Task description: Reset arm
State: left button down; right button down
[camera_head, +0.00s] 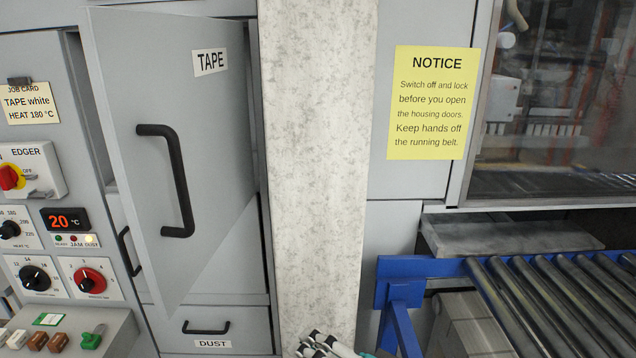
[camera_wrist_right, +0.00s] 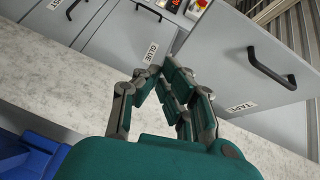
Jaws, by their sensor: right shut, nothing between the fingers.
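My right gripper shows in the right wrist view (camera_wrist_right: 160,82), its fingers drawn together with nothing between them. Only a small part of it shows in the head view at the bottom edge (camera_head: 322,346), in front of the mottled grey strip (camera_head: 318,150). My left gripper is in neither view. The TAPE door (camera_head: 215,130) stands ajar with its black handle (camera_head: 172,180) toward me. It also shows at the right of the right wrist view (camera_wrist_right: 250,55). No board is seen in my right gripper.
The edger's control panel (camera_head: 48,270) at left reads 20 °C. The DUST drawer (camera_head: 240,328) sits below the TAPE door. A blue frame (camera_head: 420,267) and roller conveyor (camera_head: 560,300) stand at right, below a yellow notice (camera_head: 430,103) and a window.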

jog(key=s+d+f+n+g+h, duration=0.25)
jog(key=s+d+f+h, duration=0.2)
jog(key=d+f, duration=0.45)
jog(key=s+d+f+n+g+h, duration=0.1)
jog(key=s+d+f+n+h, duration=0.2)
jog(key=d+f+h, duration=0.6)
jog(key=s+d+f+n+g, duration=0.2)
jog(key=s+d+f+g, duration=0.25)
jog(key=s+f, duration=0.5)
jog(key=s+f+b+x, duration=0.1)
jog(key=s+x, duration=0.2)
jog(key=x, duration=0.9)
jog(key=s+a+b+x, duration=0.1)
jog(key=s+b+x, duration=0.1)
jog(key=x, duration=1.1)
pick_arm(q)
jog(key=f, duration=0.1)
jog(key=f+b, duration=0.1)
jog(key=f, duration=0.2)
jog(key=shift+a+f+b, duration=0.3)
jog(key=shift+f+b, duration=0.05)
jog(key=shift+b, duration=0.05)
pick_arm(e)
jog(key=s+d+f+g, duration=0.1)
jog(key=s+d+f, duration=0.2)
jog(key=s+f, duration=1.5)
jog(key=shift+d+f, duration=0.25)
jog(key=shift+f, duration=0.6)
jog(key=shift+n, duration=0.25)
